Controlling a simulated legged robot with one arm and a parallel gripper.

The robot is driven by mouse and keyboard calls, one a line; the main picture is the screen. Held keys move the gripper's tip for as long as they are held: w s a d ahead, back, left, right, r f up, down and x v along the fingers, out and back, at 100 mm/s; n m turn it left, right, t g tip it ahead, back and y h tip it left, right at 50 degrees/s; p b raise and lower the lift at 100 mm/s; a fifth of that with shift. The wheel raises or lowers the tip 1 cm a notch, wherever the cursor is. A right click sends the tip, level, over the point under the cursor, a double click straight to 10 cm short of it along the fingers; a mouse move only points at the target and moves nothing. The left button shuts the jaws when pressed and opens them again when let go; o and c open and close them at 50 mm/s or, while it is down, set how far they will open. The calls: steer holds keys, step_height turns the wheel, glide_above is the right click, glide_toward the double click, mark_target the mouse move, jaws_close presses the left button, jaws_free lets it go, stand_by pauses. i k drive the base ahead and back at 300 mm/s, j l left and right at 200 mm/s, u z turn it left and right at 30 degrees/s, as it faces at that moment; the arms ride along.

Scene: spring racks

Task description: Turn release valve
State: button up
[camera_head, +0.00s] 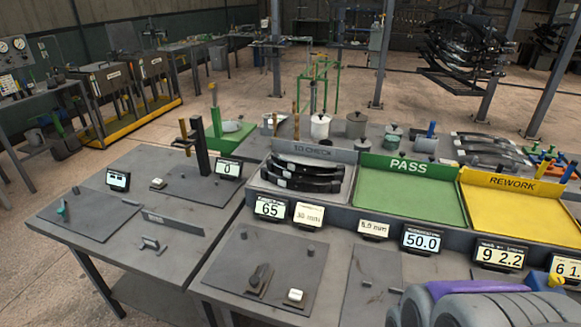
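No part in view is clearly marked as the release valve, and I cannot tell which one it is. A small teal-handled fitting (63,211) stands on a dark plate at the left of the near left table. A dark lever-like part (259,277) sits on the front plate of the right table. Round gauges (19,44) show on a panel at the far left, too small to read. Grey and purple rounded parts of my own body fill the lower right corner. My gripper does not show.
The left table (180,262) holds a black post (200,147) and small displays. The right table carries a green PASS tray (408,198), a yellow REWORK tray (510,208), a grey tray of dark leaf springs (303,174) and several readouts. Open floor lies behind the left table.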

mark_target(554, 278)
steer(key=z, duration=1.75)
steer(key=i+l, duration=0.35)
steer(key=i, duration=0.15)
steer(key=i+l+u, duration=0.1)
steer(key=i+l, duration=0.25)
steer(key=i, duration=0.1)
